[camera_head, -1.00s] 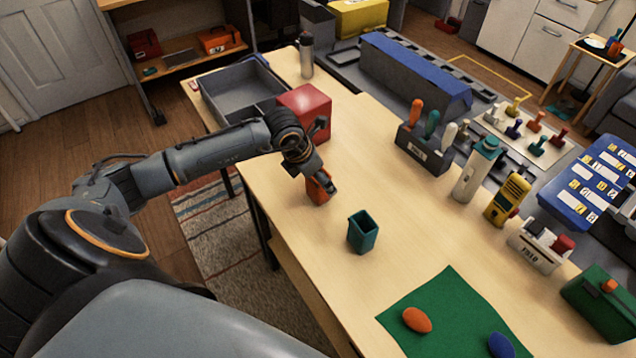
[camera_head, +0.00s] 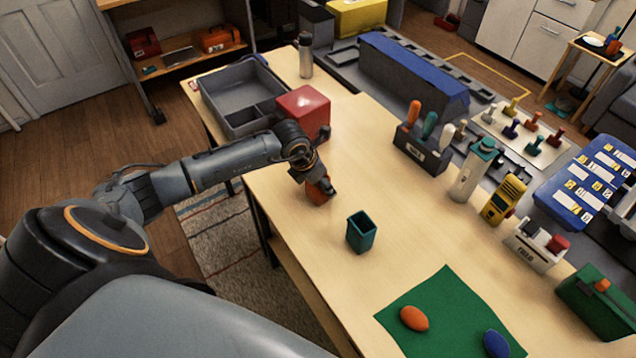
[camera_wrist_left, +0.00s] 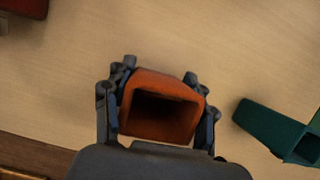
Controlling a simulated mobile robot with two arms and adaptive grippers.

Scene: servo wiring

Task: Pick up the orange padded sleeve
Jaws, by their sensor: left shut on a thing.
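The orange padded sleeve (camera_wrist_left: 164,82) is a hollow, open-ended piece with a dark inside, seen between my left fingers in the left wrist view. In the head view the sleeve (camera_head: 318,194) is at the table's left edge side, partly hidden by my gripper. My left gripper (camera_head: 322,185) is shut on it, with a finger on each side in the left wrist view (camera_wrist_left: 160,90). I cannot tell whether the sleeve is clear of the table. My right gripper is not in view.
A teal open cup (camera_head: 361,232) stands nearby to the right. A red box (camera_head: 304,108) and a grey tray (camera_head: 236,98) are behind my gripper. A green mat (camera_head: 450,310) holds an orange and a blue oval. The table between cup and mat is clear.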

